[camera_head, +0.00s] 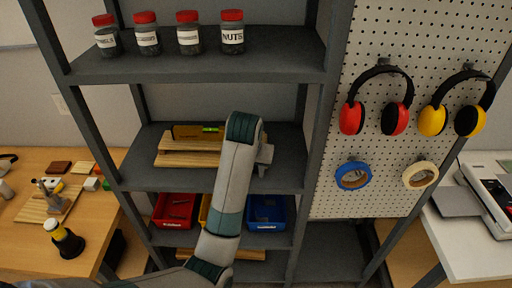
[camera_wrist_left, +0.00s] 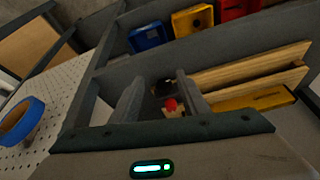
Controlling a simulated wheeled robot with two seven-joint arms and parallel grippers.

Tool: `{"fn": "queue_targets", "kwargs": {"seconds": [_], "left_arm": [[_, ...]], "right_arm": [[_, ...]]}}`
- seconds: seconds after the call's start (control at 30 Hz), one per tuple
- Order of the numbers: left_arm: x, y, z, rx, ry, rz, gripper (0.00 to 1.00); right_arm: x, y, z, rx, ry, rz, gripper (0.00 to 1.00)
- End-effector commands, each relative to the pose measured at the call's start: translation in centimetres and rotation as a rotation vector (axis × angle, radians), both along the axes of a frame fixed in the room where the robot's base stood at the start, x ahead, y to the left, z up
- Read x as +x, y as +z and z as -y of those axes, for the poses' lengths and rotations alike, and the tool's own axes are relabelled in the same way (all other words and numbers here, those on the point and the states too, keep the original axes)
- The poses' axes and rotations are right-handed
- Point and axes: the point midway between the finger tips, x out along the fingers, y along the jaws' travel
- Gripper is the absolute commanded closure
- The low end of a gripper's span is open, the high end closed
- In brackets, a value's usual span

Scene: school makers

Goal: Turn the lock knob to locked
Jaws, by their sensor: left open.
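My left arm reaches up from the bottom of the head view to the middle shelf. Its gripper (camera_head: 265,158) is mostly hidden behind the wrist there. In the left wrist view the left gripper (camera_wrist_left: 158,88) is open, its two fingers apart. A small red piece (camera_wrist_left: 171,104) with a dark part beside it shows between the fingers. It may be the lock knob, but it is too small to tell its position or whether a finger touches it. In the head view this piece is hidden behind my arm. My right gripper is not in view.
Wooden boards (camera_head: 175,158) and a yellow spirit level (camera_head: 190,132) lie left of the gripper. Red (camera_head: 174,211) and blue (camera_head: 266,213) bins stand on the shelf below. Jars (camera_head: 232,32) line the top shelf. A pegboard (camera_head: 410,150) with earmuffs and tape is to the right.

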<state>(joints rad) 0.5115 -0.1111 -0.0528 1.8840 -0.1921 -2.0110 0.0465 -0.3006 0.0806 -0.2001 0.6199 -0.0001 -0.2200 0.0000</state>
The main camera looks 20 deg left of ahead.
Motion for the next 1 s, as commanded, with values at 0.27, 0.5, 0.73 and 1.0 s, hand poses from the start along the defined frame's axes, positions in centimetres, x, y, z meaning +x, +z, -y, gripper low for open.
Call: {"fn": "queue_targets", "kwargs": {"seconds": [0.27, 0.5, 0.73, 1.0], "left_arm": [[1.6, -0.2, -0.4, 0.001, -0.001, 0.002, 0.59], [4.9, -0.3, -1.0, 0.003, 0.001, 0.002, 0.59], [8.0, 0.4, -1.5, 0.0, 0.0, -0.001, 0.59], [11.4, 0.3, -2.2, 0.001, 0.0, -0.002, 0.59]], "right_arm": [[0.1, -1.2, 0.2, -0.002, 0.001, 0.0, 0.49], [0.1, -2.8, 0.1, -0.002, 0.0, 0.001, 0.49], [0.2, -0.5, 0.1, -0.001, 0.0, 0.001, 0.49], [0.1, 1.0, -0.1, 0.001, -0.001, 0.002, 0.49]]}}
